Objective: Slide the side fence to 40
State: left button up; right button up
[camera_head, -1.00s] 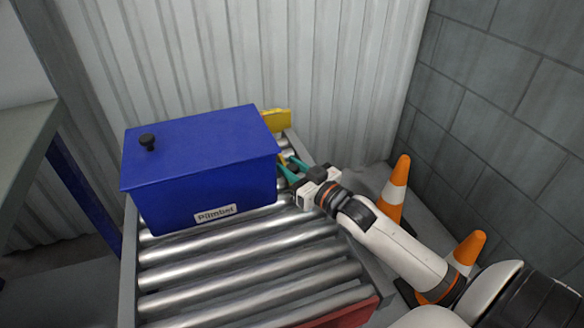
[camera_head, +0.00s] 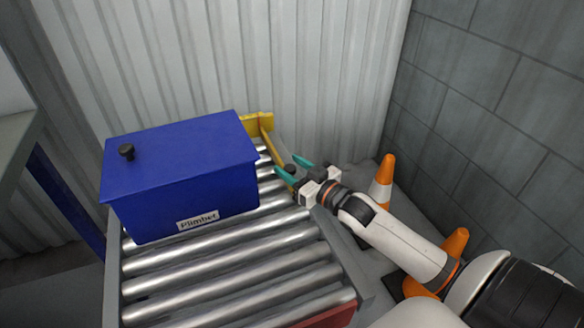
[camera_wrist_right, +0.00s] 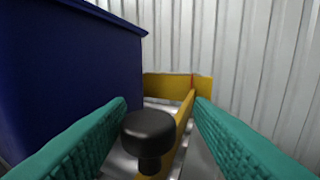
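The yellow side fence (camera_head: 275,150) runs along the right side of the rollers, and its far end meets a yellow cross plate (camera_head: 258,123). A black knob (camera_wrist_right: 149,132) on the fence stands between the fingers of my right gripper (camera_head: 289,166) in the wrist view. The fingers are teal, spread and apart from the knob, one on each side. A blue lidded box (camera_head: 185,175) labelled Plimbet sits on the rollers left of the fence, with a gap between. No scale or number 40 can be read. My left gripper is not in view.
Bare rollers (camera_head: 225,265) lie in front of the box, with a red strip (camera_head: 328,317) at the near edge. Two orange and white cones (camera_head: 383,180) stand right of the table, close to my right arm. A corrugated wall (camera_head: 320,70) is behind.

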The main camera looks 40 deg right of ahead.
jog(key=shift+s+a, duration=0.1)
jog(key=shift+s, duration=0.05)
pick_arm(q)
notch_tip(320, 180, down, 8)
jog(key=p, duration=0.2)
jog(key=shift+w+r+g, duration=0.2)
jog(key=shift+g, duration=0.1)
pick_arm(e)
jog(key=s+d, duration=0.2)
jog(key=s, duration=0.9)
jog(key=shift+s, duration=0.3)
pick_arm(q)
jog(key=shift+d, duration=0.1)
